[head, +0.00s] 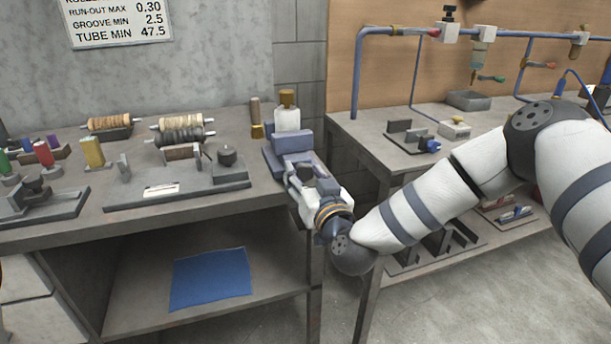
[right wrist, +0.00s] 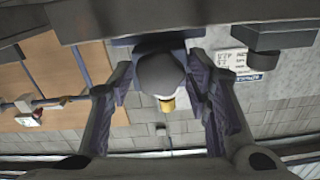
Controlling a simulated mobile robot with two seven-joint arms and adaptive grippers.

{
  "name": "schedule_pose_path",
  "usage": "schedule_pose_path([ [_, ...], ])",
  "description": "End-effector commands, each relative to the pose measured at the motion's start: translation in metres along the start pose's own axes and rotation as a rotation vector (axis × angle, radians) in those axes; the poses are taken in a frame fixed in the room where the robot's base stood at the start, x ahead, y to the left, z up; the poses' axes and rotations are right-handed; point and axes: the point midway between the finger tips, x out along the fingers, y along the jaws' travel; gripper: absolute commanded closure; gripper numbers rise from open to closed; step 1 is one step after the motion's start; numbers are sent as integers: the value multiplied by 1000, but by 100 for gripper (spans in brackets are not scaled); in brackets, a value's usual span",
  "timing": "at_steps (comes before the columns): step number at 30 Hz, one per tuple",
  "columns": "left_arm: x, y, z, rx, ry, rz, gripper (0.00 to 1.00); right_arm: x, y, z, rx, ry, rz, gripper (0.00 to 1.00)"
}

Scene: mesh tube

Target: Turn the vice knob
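The vice (head: 292,142) is a blue-grey block at the right end of the left workbench. My right gripper (head: 304,172) is at the vice's near side, and its wrist hides much of that side in the head view. In the right wrist view, the rounded grey vice knob (right wrist: 160,76) sits between the two fingertips of my right gripper (right wrist: 161,82). One finger stands on each side of the knob, close to it. I cannot tell whether the pads press on it. My left gripper is not in view.

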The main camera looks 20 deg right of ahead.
Motion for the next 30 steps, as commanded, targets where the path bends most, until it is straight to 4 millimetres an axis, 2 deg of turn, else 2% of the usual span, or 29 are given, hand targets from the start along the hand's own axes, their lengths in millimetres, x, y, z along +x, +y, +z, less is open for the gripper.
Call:
schedule_pose_path([
  [1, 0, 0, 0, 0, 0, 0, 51, 0, 0, 0, 0, 0, 0, 73],
  [4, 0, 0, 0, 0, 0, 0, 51, 0, 0, 0, 0, 0, 0, 94],
  [17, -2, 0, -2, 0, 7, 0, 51, 0, 0, 0, 79, 0, 0, 94],
  [30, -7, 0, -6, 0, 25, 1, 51, 0, 0, 0, 457, 0, 0, 94],
])
